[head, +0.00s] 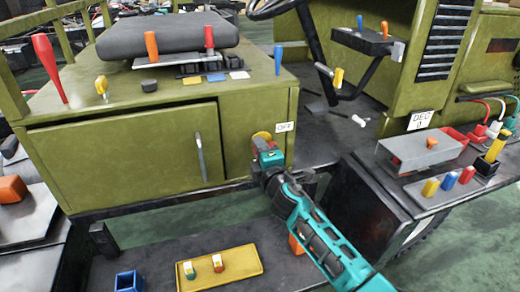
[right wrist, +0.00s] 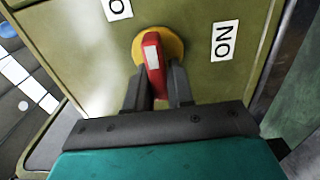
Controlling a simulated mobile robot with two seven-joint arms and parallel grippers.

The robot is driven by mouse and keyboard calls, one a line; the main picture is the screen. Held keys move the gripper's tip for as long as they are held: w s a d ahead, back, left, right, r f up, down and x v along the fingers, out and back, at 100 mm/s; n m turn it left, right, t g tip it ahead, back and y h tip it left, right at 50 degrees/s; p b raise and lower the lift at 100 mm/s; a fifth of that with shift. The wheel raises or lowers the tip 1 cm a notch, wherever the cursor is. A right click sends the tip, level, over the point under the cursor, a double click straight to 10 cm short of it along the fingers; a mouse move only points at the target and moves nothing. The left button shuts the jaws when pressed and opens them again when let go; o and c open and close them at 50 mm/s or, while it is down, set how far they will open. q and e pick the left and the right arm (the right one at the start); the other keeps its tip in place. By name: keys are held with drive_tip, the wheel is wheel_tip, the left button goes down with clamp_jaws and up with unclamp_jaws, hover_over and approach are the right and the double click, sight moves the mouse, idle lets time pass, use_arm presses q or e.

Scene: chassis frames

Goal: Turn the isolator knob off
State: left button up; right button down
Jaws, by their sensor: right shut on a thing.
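The isolator knob (right wrist: 152,52) is a red handle with a white mark, set on a yellow round plate (right wrist: 176,44) on the olive cabinet side. In the right wrist view it stands nearly upright, leaning slightly left. My right gripper (right wrist: 160,88) is shut on it, one dark finger on each side. An ON label (right wrist: 225,40) is right of the knob, and a cut-off label beginning with O (right wrist: 117,9) is upper left. In the head view my right gripper (head: 264,150) covers most of the knob, below left of an OFF label (head: 285,127). My left gripper is not in view.
The cabinet door (head: 125,155) with its handle is left of the knob. A yellow tray (head: 243,260) with small parts lies on the low step. A dark side bench (head: 425,185) with coloured pegs and a grey box stands right of my arm.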

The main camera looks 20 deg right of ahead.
drive_tip(key=shift+f, duration=0.1)
drive_tip(key=c, duration=1.1)
unclamp_jaws()
drive_tip(key=shift+s, duration=0.1)
drive_tip(key=shift+s, duration=0.35)
drive_tip(key=shift+s+d+p, duration=0.15)
drive_tip(key=shift+s+p, duration=0.1)
drive_tip(key=shift+s, duration=2.8)
drive_tip(key=shift+s+d+p, duration=0.1)
drive_tip(key=shift+s+p, duration=0.15)
drive_tip(key=shift+s, duration=2.75)
